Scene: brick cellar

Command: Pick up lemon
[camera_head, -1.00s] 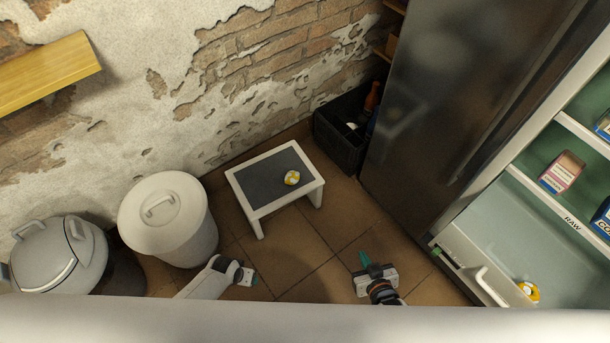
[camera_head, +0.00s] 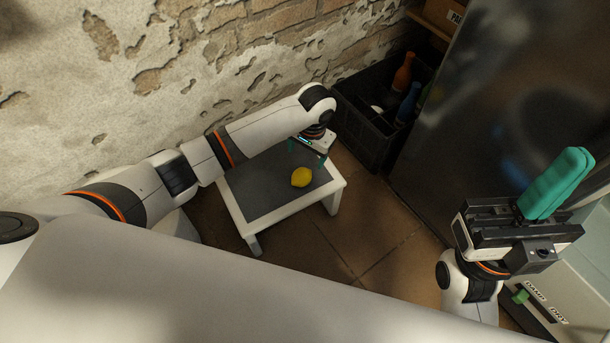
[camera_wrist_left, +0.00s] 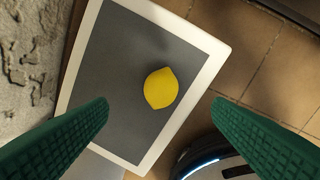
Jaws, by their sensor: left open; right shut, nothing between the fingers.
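A yellow lemon (camera_head: 302,177) lies on the dark top of a low white-edged stool (camera_head: 238,209). My left gripper (camera_head: 307,155) is open and empty above the stool, just behind the lemon in the head view. In the left wrist view the lemon (camera_wrist_left: 160,88) lies on the stool's grey top, near its white rim (camera_wrist_left: 196,88). It shows beyond and between the two spread green fingers (camera_wrist_left: 165,130), apart from both. My right gripper (camera_head: 555,184) is raised at the right with its green fingers together and empty.
A black crate (camera_head: 365,133) with bottles stands behind the stool, against a dark glossy cabinet (camera_head: 480,100). A plastered brick wall (camera_head: 180,80) runs behind my left arm. Tiled floor (camera_head: 370,230) is clear to the stool's right.

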